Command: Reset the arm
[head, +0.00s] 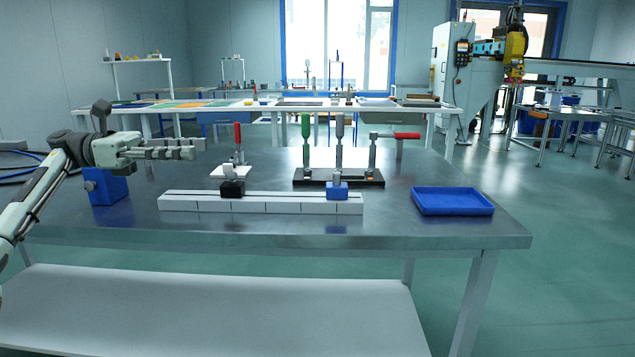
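My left arm comes in from the left, and its gripper (190,149) points right above the left part of the metal table (430,233). Its fingers show nearly side-on, so I cannot tell whether they are open or shut. No object shows between them. A blue block (108,190) stands on the table below the wrist. My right arm and gripper are not in view.
A white rail (260,205) carries a black block (232,188) and a blue block (337,190). Behind it stand a red-handled clamp (238,135) and a black base (350,181) with upright levers. A blue tray (452,201) lies at right. The table's front strip is clear.

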